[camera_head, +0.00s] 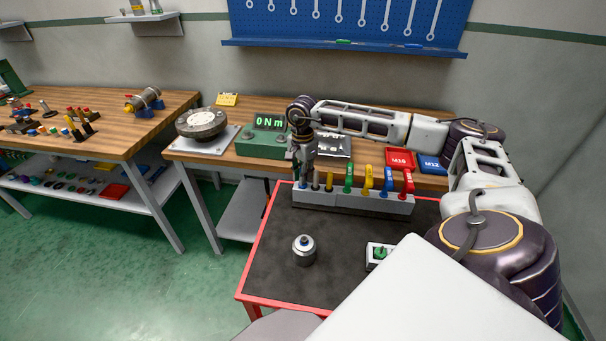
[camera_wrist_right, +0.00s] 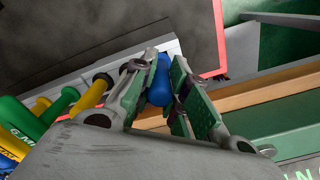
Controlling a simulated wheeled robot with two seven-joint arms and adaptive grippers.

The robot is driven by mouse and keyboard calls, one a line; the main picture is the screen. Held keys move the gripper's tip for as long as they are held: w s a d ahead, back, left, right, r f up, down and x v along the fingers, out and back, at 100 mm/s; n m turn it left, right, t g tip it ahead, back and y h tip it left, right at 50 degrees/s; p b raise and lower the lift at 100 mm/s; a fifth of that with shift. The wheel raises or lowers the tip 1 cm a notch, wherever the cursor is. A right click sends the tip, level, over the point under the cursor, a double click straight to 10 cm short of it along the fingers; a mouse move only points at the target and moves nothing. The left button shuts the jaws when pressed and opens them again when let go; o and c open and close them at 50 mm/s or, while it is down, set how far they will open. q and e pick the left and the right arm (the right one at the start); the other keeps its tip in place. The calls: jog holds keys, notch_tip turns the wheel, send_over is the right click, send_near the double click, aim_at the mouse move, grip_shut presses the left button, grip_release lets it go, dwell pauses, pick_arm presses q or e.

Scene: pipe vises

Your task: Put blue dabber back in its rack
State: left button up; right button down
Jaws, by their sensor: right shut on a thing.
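The grey rack (camera_head: 345,200) stands on the dark top of the red-edged cart and holds a row of coloured handled tools. My right gripper (camera_head: 303,169) is above the rack's left end, pointing down. In the right wrist view the green-padded fingers (camera_wrist_right: 158,88) are shut on the blue dabber (camera_wrist_right: 160,82). The dabber is at the end of the rack, beside a dark-tipped tool. The rack's pale edge (camera_wrist_right: 110,58) shows behind it. The fingers hide part of the dabber, so I cannot tell whether it is seated. My left gripper is not in view.
A round metal can (camera_head: 304,250) and a small white box with a green part (camera_head: 379,255) stand on the cart. A green display unit (camera_head: 266,138), a red tray (camera_head: 400,158) and a blue tray (camera_head: 431,165) sit on the bench behind. The cart's front left is clear.

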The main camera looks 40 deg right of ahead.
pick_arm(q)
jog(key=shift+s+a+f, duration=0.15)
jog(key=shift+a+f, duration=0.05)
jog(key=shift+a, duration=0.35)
pick_arm(e)
jog(key=shift+f, duration=0.25)
jog(key=c, duration=1.3)
grip_release()
jog(key=shift+c, duration=0.2)
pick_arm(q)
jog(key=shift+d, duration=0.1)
pick_arm(e)
jog(key=shift+a+r, duration=0.1)
jog(key=shift+r, duration=0.1)
jog(key=shift+r, duration=0.4)
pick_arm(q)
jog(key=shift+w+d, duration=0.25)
pick_arm(e)
jog(key=shift+r, duration=3.45)
